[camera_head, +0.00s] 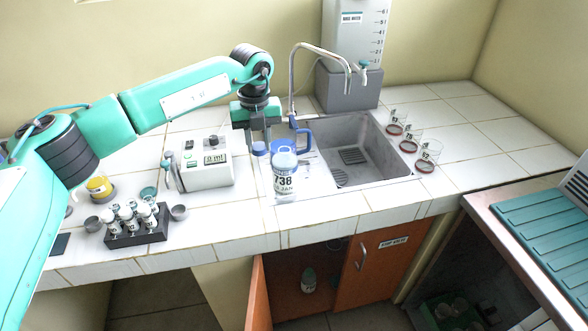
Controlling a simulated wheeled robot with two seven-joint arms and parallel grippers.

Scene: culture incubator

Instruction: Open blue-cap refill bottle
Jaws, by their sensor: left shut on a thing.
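The refill bottle (284,182), pale and translucent with a printed label, stands upright on the white tiled counter at the sink's front left corner. My left gripper (261,143) comes down from above, just left of and behind the bottle's top. My right gripper is not in view.
A white dispenser with a display (206,165) stands left of the bottle. A rack of vials (136,236) is further left. The sink (375,165), its tap (293,75) and several glasses (409,144) are to the right. An orange cupboard door (258,297) hangs open below.

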